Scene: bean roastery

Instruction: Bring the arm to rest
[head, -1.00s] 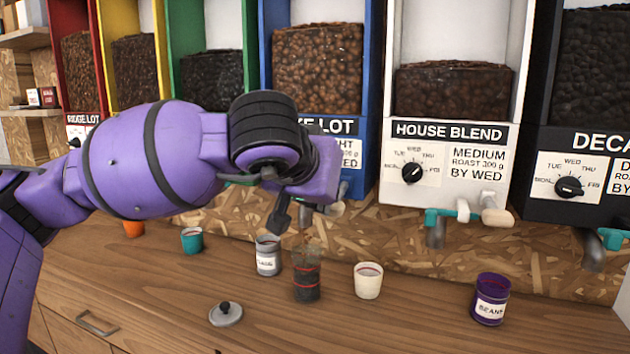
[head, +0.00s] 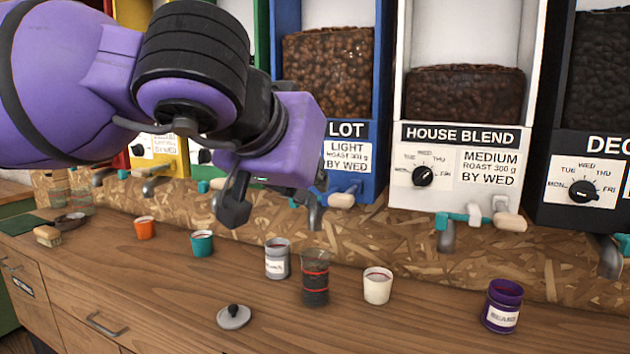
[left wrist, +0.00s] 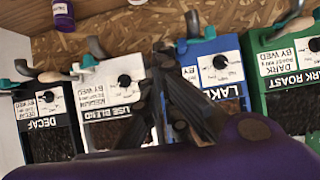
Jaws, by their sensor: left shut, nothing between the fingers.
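My left arm comes in from the left in the head view, raised above the counter. Its purple wrist covers the lower parts of the left dispensers. My left gripper (head: 236,206) points down, shut and empty, in front of the blue dispenser (head: 350,155) and above the counter. In the left wrist view the dark fingers (left wrist: 163,62) are together, with the dispensers behind them. Nothing is held. My right gripper is not in view.
On the counter (head: 160,290) stand an orange cup (head: 145,229), a teal cup (head: 202,244), a grey can (head: 277,262), a glass jar (head: 315,282), a white cup (head: 377,288) and a purple jar (head: 502,310). A grey lid (head: 234,317) lies in front. The white dispenser (head: 460,160) stands behind.

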